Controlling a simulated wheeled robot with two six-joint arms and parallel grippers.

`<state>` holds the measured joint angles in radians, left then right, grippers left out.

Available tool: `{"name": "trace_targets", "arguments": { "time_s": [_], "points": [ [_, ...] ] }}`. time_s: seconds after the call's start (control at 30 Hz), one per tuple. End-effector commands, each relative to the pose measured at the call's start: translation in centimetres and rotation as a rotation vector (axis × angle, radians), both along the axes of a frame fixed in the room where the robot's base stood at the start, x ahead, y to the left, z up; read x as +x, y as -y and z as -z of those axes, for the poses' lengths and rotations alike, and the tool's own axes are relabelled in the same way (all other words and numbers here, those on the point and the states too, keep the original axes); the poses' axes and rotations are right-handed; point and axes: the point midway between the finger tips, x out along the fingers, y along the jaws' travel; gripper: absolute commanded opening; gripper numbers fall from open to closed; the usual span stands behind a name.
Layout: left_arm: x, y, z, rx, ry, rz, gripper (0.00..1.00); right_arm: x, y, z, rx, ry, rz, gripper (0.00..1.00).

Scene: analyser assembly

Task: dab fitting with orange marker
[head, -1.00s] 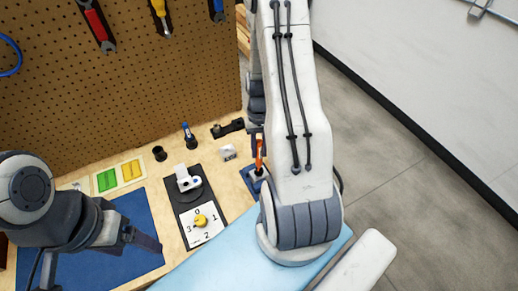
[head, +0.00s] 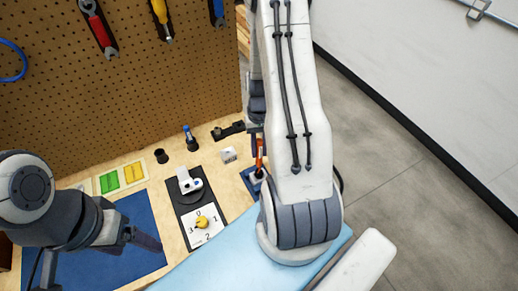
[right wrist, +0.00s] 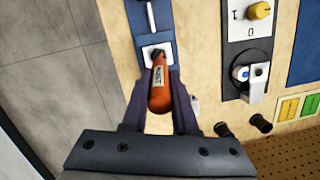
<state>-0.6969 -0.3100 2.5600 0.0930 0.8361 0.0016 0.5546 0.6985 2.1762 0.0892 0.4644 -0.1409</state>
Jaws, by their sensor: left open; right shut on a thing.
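The orange marker (right wrist: 160,92), with a dark-lettered label, stands between the fingers of my right gripper (right wrist: 160,78), which is shut on it. Its far end is at a white square holder (right wrist: 150,56) on a blue base. The marker also shows in the head view (head: 259,156), upright beside my right arm, which hides most of that gripper. A white fitting with a round blue-ringed opening (right wrist: 243,73) sits on a dark plate; it also shows in the head view (head: 189,183). My left gripper (head: 150,243) is open and empty over the blue mat.
A yellow knob (head: 202,221) on a numbered white dial is in front of the fitting. A small white block (head: 228,155), black cups (head: 161,156) and a blue-topped item (head: 189,134) stand nearby. The pegboard (head: 120,80) rises behind. The blue mat (head: 80,272) is clear.

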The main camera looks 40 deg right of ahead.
Motion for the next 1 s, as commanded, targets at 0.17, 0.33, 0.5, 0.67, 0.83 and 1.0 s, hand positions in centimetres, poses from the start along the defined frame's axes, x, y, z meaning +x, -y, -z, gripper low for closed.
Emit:
{"name": "trace_targets", "arguments": {
  "time_s": [0.17,0.33,0.5,0.67,0.83,1.0],
  "points": [
    [0.0,0.0,-1.7,0.000,0.000,-0.001,0.77,0.0,0.0,-1.9,0.000,0.000,0.000,0.00],
    [0.0,0.0,-2.9,0.000,0.000,-0.001,0.77,0.0,0.0,-3.3,0.000,0.000,0.000,0.00],
    [0.0,0.0,-4.1,0.000,0.000,0.001,0.77,0.0,0.0,-4.6,0.000,0.000,0.000,0.00],
    [0.0,0.0,-4.4,0.000,0.000,0.002,0.77,0.0,0.0,-5.1,0.000,0.000,0.000,0.00],
    [0.0,0.0,-4.3,0.000,0.000,0.002,0.77,0.0,0.0,-4.9,0.000,0.000,0.000,0.00],
    [0.0,0.0,-4.3,0.000,0.000,0.002,0.77,0.0,0.0,-4.9,0.000,0.000,0.000,0.00]
  ]
}}
